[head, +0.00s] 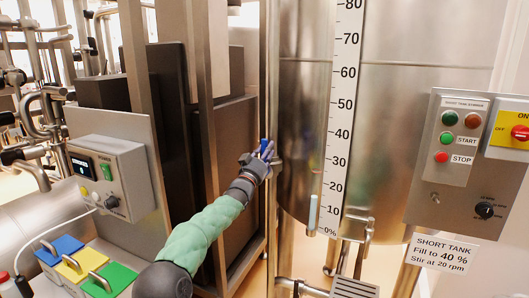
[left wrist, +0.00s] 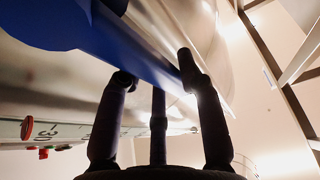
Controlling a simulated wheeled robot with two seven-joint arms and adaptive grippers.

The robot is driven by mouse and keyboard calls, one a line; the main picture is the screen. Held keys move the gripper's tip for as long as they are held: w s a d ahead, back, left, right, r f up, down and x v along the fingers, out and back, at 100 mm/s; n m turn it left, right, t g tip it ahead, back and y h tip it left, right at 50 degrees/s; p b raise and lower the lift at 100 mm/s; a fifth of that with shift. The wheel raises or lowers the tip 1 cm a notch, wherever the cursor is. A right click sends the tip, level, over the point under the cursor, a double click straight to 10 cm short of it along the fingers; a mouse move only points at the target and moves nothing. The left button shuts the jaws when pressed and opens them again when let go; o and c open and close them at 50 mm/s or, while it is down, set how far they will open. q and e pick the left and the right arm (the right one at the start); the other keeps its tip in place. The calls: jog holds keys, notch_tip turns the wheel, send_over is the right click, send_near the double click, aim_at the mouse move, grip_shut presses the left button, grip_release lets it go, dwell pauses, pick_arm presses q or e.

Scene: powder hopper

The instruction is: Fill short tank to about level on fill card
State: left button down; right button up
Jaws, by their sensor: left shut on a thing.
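The short tank (head: 400,120) is a large steel vessel at the centre right. Its white level scale (head: 341,110) runs from 0% up past 80. A pale blue column (head: 313,212) beside the scale ends between the 10 and 20 marks. The fill card (head: 443,250) reads "SHORT TANK, Fill to 40 %, Stir at 20 rpm". My left gripper (head: 264,160) is at the upright pipe left of the tank, shut on a blue handle (head: 264,146). In the left wrist view the blue handle (left wrist: 130,50) passes between the dark fingers (left wrist: 155,85). My right gripper is out of view.
A control panel (head: 455,160) with START, STOP and a knob is at the right, with a red ON/OFF switch (head: 519,132). A grey box (head: 112,180) with a green switch is at the left, above blue, yellow and green lidded bins (head: 110,281). Posts flank my left arm.

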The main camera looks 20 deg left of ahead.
pick_arm(q)
jog(key=shift+d+f+m, duration=0.3)
jog(key=shift+d, duration=0.25)
jog(key=c, duration=1.2)
grip_release()
jog(key=o, duration=0.3)
jog(key=shift+d, duration=0.15)
jog(key=shift+r, duration=0.1)
jog(key=shift+s, duration=0.1)
jog(key=v, duration=1.2)
